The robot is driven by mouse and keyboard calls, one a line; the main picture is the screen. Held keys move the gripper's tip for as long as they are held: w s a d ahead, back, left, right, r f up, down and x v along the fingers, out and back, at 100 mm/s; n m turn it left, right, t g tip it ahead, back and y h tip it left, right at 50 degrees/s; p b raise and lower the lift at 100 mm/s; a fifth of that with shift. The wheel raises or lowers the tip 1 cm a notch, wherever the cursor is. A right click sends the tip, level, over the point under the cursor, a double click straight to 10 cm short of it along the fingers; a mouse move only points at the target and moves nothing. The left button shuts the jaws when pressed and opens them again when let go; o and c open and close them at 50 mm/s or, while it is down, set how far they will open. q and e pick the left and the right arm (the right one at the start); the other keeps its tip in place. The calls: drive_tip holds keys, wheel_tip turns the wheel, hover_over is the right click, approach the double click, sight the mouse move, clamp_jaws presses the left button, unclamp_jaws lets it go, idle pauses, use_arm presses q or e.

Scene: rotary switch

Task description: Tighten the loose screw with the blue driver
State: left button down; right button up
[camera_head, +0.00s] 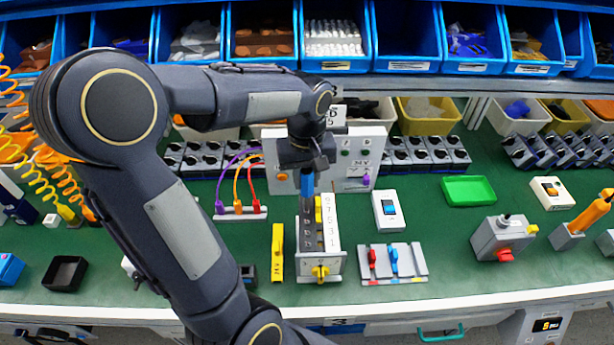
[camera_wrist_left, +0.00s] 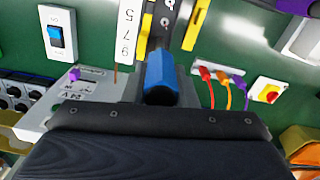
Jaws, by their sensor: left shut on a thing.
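My left gripper (camera_head: 307,166) is shut on the blue driver (camera_head: 307,187) and holds it upright, handle up, above a grey terminal block (camera_head: 334,268) with a white numbered strip and a yellow clip. In the left wrist view the driver's blue handle (camera_wrist_left: 160,72) stands out beyond the dark gripper body (camera_wrist_left: 160,110). The driver's tip is hidden or too small to make out, so I cannot tell whether it touches a screw. Several screw heads show along the block (camera_head: 309,236), but which one is loose cannot be told. My right gripper is not in view.
A yellow bar (camera_head: 277,252) lies left of the block. A grey rack (camera_head: 411,264) with red and blue pieces and a white switch (camera_head: 387,211) stand to its right. A panel (camera_head: 368,160) and wired plugs (camera_head: 240,212) are behind.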

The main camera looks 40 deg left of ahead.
use_arm(q)
drive_tip(key=n, duration=0.9)
drive_tip(key=shift+s+n, duration=0.1)
drive_tip(key=shift+n, duration=0.2)
drive_tip(key=n, duration=0.8)
drive_tip(key=shift+s+n, duration=0.1)
drive_tip(key=shift+n, duration=0.3)
drive_tip(key=shift+p, duration=0.35)
drive_tip(key=shift+f+b, duration=0.35)
drive_tip(key=shift+f, duration=0.05)
drive_tip(key=m, duration=0.3)
drive_tip(key=shift+m, duration=0.3)
drive_tip(key=m, duration=0.4)
drive_tip(key=shift+m+p, duration=0.3)
drive_tip(key=shift+p, duration=0.1)
